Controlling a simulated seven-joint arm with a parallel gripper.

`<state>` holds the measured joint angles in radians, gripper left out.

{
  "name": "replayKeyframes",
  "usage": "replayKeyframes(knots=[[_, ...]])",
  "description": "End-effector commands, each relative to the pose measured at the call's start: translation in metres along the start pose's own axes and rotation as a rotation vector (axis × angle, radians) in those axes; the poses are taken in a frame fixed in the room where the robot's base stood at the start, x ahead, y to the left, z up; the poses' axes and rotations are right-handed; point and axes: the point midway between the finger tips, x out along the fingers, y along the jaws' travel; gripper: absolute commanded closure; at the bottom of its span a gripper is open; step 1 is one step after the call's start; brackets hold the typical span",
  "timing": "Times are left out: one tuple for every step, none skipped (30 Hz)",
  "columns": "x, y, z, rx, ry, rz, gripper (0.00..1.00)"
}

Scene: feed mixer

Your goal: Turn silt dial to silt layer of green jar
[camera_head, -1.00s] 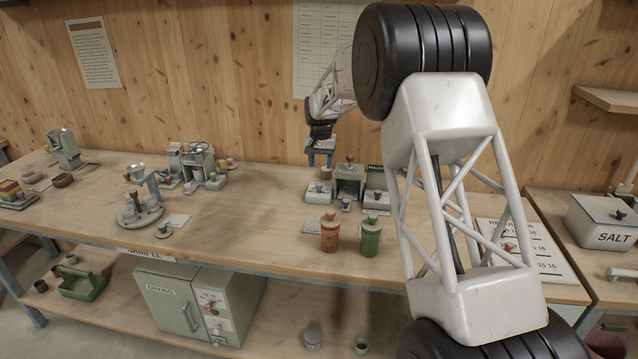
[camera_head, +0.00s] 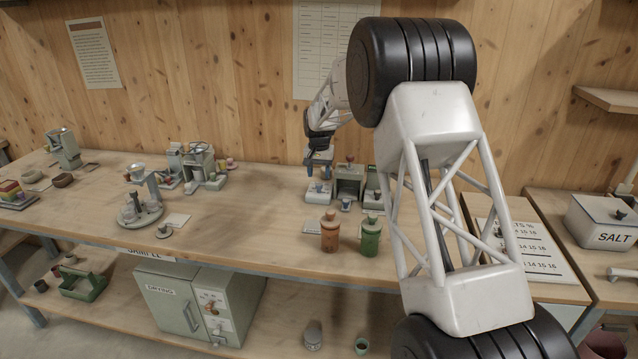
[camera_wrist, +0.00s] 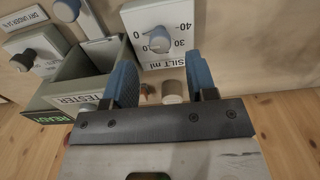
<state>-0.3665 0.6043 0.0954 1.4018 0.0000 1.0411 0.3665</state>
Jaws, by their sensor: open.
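The silt dial (camera_wrist: 158,38) is a blue-grey knob on a white box marked SILT ml, with 0, 20, 30 and 40 printed around it. Its exact pointing is hard to read. My gripper (camera_wrist: 163,78) is open and empty, its two blue fingers apart, with the dial beyond and roughly between their tips. In the head view my gripper (camera_head: 319,162) hangs just above the white silt box (camera_head: 319,196) at the back of the bench. The green jar (camera_head: 370,238) stands upright nearer the front, right of an orange-brown jar (camera_head: 329,232). Its layers are not readable.
The green tester box (camera_wrist: 82,88) stands beside the silt box, with another white dial box (camera_wrist: 30,50) beyond it. A small cup (camera_head: 346,205) stands in front of the tester.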

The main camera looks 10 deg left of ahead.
Motion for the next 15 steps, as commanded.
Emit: replayKeyframes(knots=[[0.007,0.000,0.000,0.000,-0.001,0.000,0.48],[0.010,0.000,0.000,0.000,0.000,0.000,0.48],[0.015,0.000,0.000,0.000,0.000,0.000,0.48],[0.018,0.000,0.000,0.000,-0.001,0.000,0.48],[0.022,0.000,0.000,0.000,-0.001,0.000,0.48],[0.026,0.000,0.000,0.000,0.000,0.000,0.48],[0.029,0.000,0.000,0.000,0.000,0.000,0.48],[0.032,0.000,0.000,0.000,0.000,0.000,0.48],[0.035,0.000,0.000,0.000,0.000,0.000,0.48],[0.037,0.000,0.000,0.000,0.000,0.000,0.48],[0.038,0.000,0.000,0.000,0.001,0.000,0.48],[0.040,0.000,0.000,0.000,0.001,0.000,0.48],[0.041,0.000,0.000,0.000,0.000,0.000,0.48],[0.042,0.000,0.000,0.000,0.001,0.000,0.48],[0.042,0.000,0.000,0.000,0.001,0.000,0.48]])
